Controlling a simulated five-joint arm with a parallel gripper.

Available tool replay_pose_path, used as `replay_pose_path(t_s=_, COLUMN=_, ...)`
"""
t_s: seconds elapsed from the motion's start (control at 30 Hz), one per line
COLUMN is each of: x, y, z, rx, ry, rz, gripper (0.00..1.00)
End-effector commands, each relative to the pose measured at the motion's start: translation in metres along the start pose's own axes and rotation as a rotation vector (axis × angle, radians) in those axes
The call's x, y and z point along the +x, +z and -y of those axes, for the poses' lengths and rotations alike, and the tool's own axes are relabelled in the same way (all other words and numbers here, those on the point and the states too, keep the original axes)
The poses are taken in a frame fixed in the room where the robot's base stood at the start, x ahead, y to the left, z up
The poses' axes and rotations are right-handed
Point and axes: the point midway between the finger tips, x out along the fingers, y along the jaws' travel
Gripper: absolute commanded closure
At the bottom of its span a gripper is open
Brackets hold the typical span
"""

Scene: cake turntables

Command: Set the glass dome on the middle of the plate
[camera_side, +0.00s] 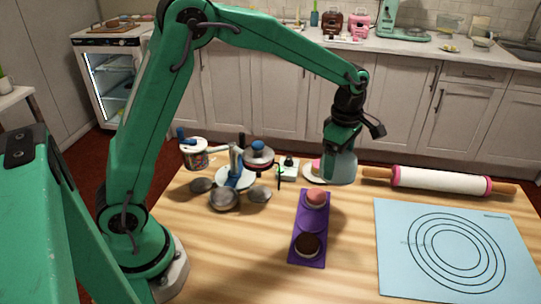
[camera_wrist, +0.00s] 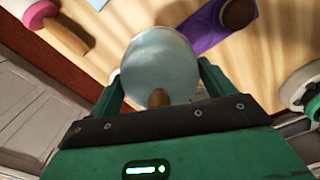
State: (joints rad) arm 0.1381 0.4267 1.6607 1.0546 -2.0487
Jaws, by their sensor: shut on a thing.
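The glass dome (camera_side: 341,170) is pale, bluish and see-through. My gripper (camera_side: 343,150) is shut on it from above and holds it upright at the back of the table. In the wrist view the dome (camera_wrist: 160,60) sits between my two green fingers, its brown knob (camera_wrist: 158,98) towards me. The white plate (camera_side: 313,178) shows just left of the dome, with a pink item (camera_side: 316,164) on it. The dome overlaps the plate's right side in the side view and hides part of it. I cannot tell whether the dome touches the plate or table.
A rolling pin (camera_side: 440,180) lies to the right. A blue ringed mat (camera_side: 390,260) is at front right. A purple tray (camera_side: 312,230) with two small cakes lies in front. Turntables (camera_side: 236,178), metal pans (camera_side: 224,198) and a pot (camera_side: 194,153) crowd the left.

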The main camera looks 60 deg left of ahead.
Motion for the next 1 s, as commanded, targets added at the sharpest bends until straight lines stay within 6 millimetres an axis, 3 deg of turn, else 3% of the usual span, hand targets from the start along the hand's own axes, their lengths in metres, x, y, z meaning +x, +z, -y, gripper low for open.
replay_pose_path(t_s=0.2, x=0.005, y=-0.013, z=-0.027, rx=-0.117, ry=0.000, rz=0.000, gripper=0.43)
replay_pose_path(t_s=0.63, x=0.013, y=-0.023, z=-0.038, rx=-0.135, ry=0.000, rz=0.000, gripper=0.43)
replay_pose_path(t_s=1.0, x=0.046, y=-0.063, z=-0.076, rx=-0.136, ry=-0.001, rz=0.000, gripper=0.43)
